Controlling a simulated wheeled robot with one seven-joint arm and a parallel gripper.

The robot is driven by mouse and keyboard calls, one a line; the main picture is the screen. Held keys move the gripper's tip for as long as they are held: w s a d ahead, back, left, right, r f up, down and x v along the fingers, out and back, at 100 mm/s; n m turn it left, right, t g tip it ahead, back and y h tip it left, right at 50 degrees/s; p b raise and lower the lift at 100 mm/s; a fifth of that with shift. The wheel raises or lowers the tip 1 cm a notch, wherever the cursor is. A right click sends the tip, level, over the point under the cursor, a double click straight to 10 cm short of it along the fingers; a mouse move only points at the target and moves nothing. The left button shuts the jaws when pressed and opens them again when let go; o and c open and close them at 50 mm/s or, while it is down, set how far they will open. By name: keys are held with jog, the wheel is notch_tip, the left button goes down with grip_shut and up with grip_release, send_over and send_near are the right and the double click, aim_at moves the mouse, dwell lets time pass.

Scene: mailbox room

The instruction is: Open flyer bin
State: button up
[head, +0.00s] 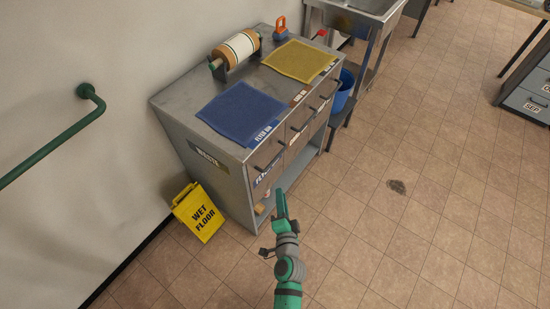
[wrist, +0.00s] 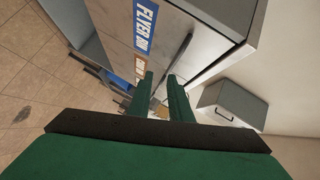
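The flyer bin (head: 265,169) is the nearest front in the row on the grey metal cabinet, below a blue mat labelled FLYER BIN (head: 240,109). It looks shut. Its blue label shows in the wrist view (wrist: 146,24), beside a dark bar handle (wrist: 178,56). My gripper (head: 281,197) is in front of the cabinet, near the bin's lower front. In the wrist view my gripper (wrist: 161,78) has its two green fingers apart with nothing held. The handle's lower end lines up with the gap between the fingertips; I cannot tell how far off it is.
A yellow wet floor sign (head: 199,212) stands by the cabinet's left end. A tape roll (head: 236,50) and a yellow mat (head: 301,61) are on top. A blue bucket (head: 343,91) is beyond the cabinet. A green rail (head: 55,143) is on the left wall. The floor to the right is clear.

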jog(key=m, duration=0.2)
send_near(276, 157)
jog(key=shift+y, duration=0.4)
jog(key=x, duration=1)
jog(key=shift+d+f, duration=0.2)
jog(key=shift+f, duration=0.2)
grip_shut()
